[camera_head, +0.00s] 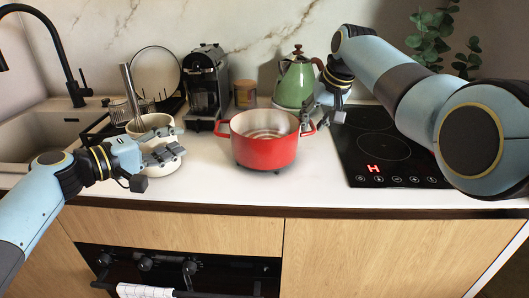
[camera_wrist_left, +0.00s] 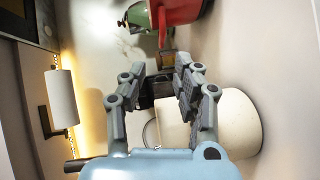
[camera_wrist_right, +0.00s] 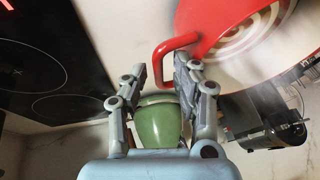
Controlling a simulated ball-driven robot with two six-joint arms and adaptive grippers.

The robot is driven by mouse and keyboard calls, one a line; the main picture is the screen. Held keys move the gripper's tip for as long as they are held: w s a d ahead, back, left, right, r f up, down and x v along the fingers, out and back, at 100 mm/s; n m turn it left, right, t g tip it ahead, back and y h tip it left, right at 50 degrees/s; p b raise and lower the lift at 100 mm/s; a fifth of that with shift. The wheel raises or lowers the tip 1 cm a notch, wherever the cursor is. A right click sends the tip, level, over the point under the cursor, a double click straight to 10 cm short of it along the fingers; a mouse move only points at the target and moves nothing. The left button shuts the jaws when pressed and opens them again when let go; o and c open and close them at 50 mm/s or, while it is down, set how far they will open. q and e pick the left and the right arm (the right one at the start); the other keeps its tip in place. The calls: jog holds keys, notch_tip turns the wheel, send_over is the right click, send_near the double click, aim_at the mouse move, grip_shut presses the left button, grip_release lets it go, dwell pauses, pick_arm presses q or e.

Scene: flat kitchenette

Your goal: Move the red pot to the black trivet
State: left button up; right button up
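The red pot (camera_head: 264,151) stands upright in the middle of the white counter, with a handle on each side; part of it shows in the left wrist view (camera_wrist_left: 182,12). Small dark bits (camera_head: 277,172) show under its base; I cannot tell whether they are the black trivet, which is not otherwise visible. My right gripper (camera_head: 308,120) is at the pot's right handle. In the right wrist view (camera_wrist_right: 160,72) its fingers are apart, with the red handle (camera_wrist_right: 157,62) around their tips. My left gripper (camera_head: 165,148) is open and empty, left of the pot, by a cream container.
A cream utensil container (camera_head: 150,124) with a whisk is at the left. A coffee machine (camera_head: 207,85) and green kettle (camera_head: 296,82) stand behind the pot. The black cooktop (camera_head: 385,150) lies right, the sink (camera_head: 35,135) far left. Counter in front of the pot is clear.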

jog(key=v, duration=1)
jog(key=shift+s+r, duration=0.15)
jog(key=shift+r, duration=0.05)
